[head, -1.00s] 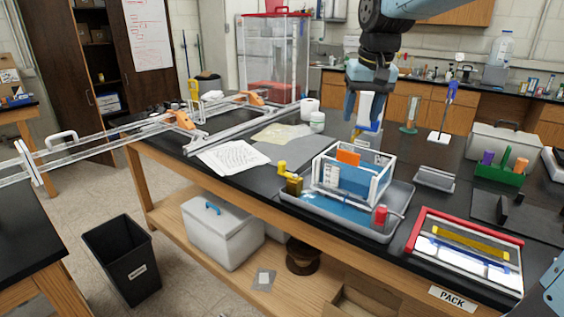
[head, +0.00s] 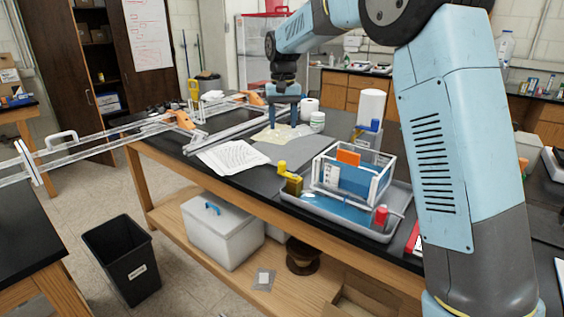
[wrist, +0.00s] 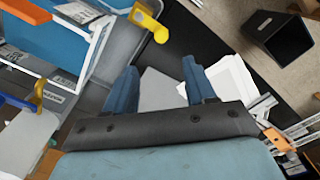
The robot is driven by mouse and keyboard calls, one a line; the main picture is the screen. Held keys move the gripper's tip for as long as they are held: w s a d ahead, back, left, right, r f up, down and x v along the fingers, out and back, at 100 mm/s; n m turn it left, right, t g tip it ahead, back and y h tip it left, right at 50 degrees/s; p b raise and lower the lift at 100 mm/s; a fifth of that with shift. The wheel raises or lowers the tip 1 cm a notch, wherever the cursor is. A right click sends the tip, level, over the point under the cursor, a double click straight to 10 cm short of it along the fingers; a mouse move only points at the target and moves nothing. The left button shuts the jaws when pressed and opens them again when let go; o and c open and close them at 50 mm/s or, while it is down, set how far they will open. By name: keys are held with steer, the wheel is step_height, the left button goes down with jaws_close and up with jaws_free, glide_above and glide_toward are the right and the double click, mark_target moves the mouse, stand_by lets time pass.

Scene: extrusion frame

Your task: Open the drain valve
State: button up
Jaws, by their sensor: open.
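The drain valve appears to be the fitting with a yellow handle (head: 283,167) and a brass-coloured body (head: 293,185) at the left end of the grey tray (head: 392,231). Its yellow handle also shows in the wrist view (wrist: 151,25), above my fingers and apart from them. My gripper (head: 284,122) points down over the bench, behind and above the valve in the head view. In the wrist view my gripper (wrist: 160,82) is open, with nothing between its fingers.
A white-framed tank (head: 350,180) with an orange card (head: 348,157) stands in the tray beside the valve. A red-capped bottle (head: 380,217) is at the tray's front. Paper sheets (head: 232,157) and a grey mat (head: 300,150) lie flat left of it. A black bin (head: 133,262) stands on the floor.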

mark_target(282, 162)
step_height(282, 162, down, 14)
steer(key=shift+a, duration=0.15)
stand_by(0.5)
jaws_close()
stand_by(0.5)
